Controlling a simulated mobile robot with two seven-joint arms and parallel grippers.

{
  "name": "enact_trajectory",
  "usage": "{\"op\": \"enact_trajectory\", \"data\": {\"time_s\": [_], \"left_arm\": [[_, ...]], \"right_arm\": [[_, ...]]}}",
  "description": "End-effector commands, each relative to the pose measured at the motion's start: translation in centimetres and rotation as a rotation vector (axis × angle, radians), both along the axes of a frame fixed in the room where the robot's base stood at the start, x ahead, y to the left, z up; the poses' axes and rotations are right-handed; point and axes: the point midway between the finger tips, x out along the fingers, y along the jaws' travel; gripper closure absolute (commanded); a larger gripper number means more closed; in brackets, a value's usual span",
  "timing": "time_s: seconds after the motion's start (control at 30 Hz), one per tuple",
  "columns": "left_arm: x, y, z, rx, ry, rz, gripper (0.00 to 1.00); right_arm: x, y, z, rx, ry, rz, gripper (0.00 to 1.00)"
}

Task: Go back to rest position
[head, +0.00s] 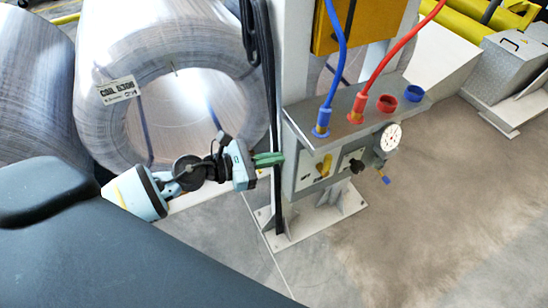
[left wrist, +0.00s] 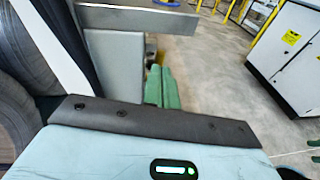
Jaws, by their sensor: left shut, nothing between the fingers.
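My left gripper (head: 268,159) is in the middle of the head view, its green fingers closed together with nothing between them. The fingers point right, close to the left side of the grey valve box on the post. I cannot tell whether they touch it. In the left wrist view the shut green fingers (left wrist: 162,88) show beyond the light blue gripper body.
A large metal coil (head: 100,50) with a label lies behind my left arm. The valve box (head: 300,125) carries a blue hose, a red hose and a gauge (head: 391,137). Its post stands on a bolted base (head: 325,215). Open floor (head: 430,220) lies to the right.

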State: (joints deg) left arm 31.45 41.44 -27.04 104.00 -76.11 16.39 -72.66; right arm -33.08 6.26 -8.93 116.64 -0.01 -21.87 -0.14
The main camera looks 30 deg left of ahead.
Motion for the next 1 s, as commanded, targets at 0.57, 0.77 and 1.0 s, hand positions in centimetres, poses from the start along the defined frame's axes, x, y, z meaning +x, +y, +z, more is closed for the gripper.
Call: {"op": "enact_trajectory", "data": {"time_s": [0.57, 0.77, 1.0], "left_arm": [[-3.9, -1.2, -0.6, -0.477, 0.342, 0.18, 1.0], [-9.1, -0.7, -2.3, -1.079, 0.765, 0.462, 1.0], [-17.5, 0.7, -5.6, -1.804, 1.192, 0.869, 1.0]], "right_arm": [[1.6, 0.0, 2.4, 0.0, -0.037, -0.002, 0.52], [2.5, -0.1, 4.8, -0.001, -0.069, -0.003, 0.52], [3.9, -0.2, 8.0, -0.003, -0.116, -0.002, 0.52]]}}
